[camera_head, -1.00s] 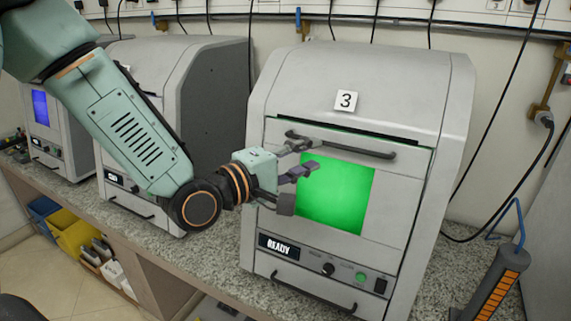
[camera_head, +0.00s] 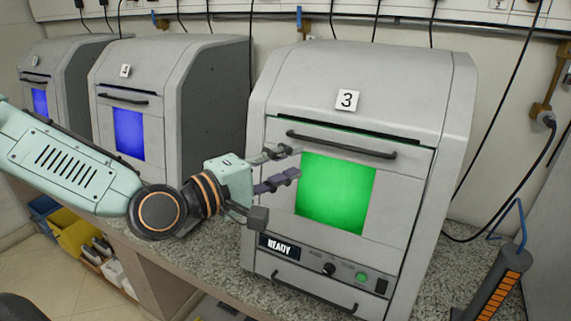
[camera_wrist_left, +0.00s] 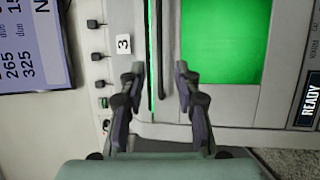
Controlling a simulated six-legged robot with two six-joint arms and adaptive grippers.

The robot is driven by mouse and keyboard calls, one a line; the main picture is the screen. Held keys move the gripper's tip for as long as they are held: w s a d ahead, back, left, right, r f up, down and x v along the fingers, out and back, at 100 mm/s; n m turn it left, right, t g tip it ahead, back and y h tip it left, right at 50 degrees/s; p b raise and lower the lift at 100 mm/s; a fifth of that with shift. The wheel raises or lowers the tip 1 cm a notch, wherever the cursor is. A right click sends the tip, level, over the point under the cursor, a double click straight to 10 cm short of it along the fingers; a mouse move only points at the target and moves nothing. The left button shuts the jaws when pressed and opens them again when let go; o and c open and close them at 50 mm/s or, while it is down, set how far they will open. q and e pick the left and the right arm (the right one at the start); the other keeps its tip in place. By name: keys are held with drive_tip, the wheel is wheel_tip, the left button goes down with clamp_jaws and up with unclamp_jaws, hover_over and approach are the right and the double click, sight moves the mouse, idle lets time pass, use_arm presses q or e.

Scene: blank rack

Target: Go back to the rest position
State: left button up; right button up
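My left gripper (camera_head: 278,184) is in front of the left side of machine 3 (camera_head: 420,110) in the head view. Machine 3 has a lit green window (camera_head: 337,192), a front handle (camera_head: 340,145) and a display reading READY (camera_head: 279,247). A narrow green-lit slit shows along the top of its door. My right gripper is in neither view.
Two more machines with blue windows stand at the left, the nearer one (camera_head: 205,90) behind my left arm. The granite counter (camera_head: 225,262) runs below. Blue and yellow bins (camera_head: 78,236) sit under it. An orange-and-black device (camera_head: 492,285) stands at the lower right. Cables hang along the wall.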

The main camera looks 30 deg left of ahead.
use_arm(q)
drive_tip(key=shift+s+d, duration=0.1)
drive_tip(key=shift+s, duration=0.05)
idle(0.4)
drive_tip(key=s+a+f+m+g+y+b, duration=0.15)
drive_tip(key=s+f+m+g+b, duration=0.25)
drive_tip(key=f, duration=1.1)
drive_tip(key=s+f+m+g+y+b, duration=0.3)
drive_tip(key=f+m+g, duration=0.1)
drive_tip(key=f, duration=1.1)
drive_tip(key=s+f+m+g+y+b, duration=0.2)
drive_tip(key=s+f+m+g+b, duration=0.3)
drive_tip(key=s+f, duration=1.7)
wheel_tip(320, 180, down, 3)
drive_tip(key=g+b, duration=0.3)
drive_tip(key=b, duration=0.1)
drive_tip(key=shift+s+y, duration=0.15)
drive_tip(key=shift+y, duration=0.2)
drive_tip(key=shift+d+r, duration=0.1)
drive_tip(key=shift+d, duration=0.05)
